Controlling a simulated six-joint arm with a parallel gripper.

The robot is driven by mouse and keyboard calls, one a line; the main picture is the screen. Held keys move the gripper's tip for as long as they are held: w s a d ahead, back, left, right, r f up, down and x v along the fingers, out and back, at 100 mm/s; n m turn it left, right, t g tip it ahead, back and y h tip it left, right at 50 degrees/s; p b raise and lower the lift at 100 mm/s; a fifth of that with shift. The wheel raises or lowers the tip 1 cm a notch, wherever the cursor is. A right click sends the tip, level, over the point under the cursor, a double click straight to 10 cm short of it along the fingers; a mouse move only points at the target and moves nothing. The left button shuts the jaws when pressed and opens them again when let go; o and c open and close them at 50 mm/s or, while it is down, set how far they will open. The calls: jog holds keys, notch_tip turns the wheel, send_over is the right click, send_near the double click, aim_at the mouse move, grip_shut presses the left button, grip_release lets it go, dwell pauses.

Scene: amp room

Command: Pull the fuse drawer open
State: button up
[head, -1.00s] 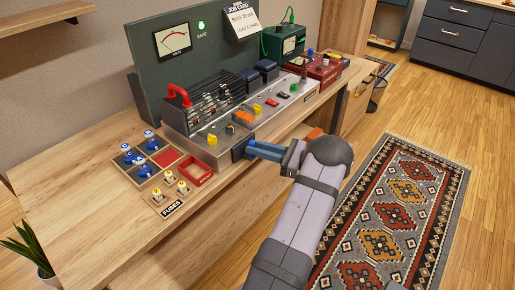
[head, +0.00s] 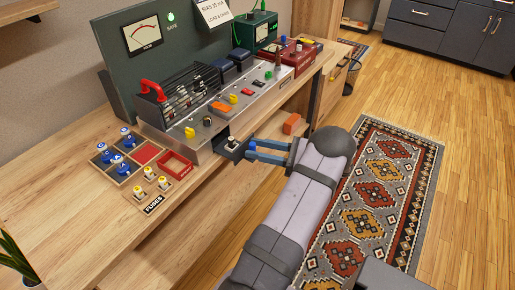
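The fuse drawer (head: 235,154) is a small dark drawer low on the front of the grey metal amplifier (head: 205,140). It stands out from the panel, and its open top shows a small pale item inside. My gripper (head: 250,150) is at the drawer's front, coming from the right. Its two blue fingers are parted, with a gap showing between them, and the tips are close to the drawer front. The handle is hidden or too small to make out, and I cannot tell whether the tips touch it.
An orange block (head: 292,124) lies right of the drawer.

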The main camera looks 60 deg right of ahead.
jog(key=b+v, duration=0.1)
jog(key=v, duration=0.6)
jog(key=shift+s, duration=0.15)
dwell(0.3)
dwell(0.4)
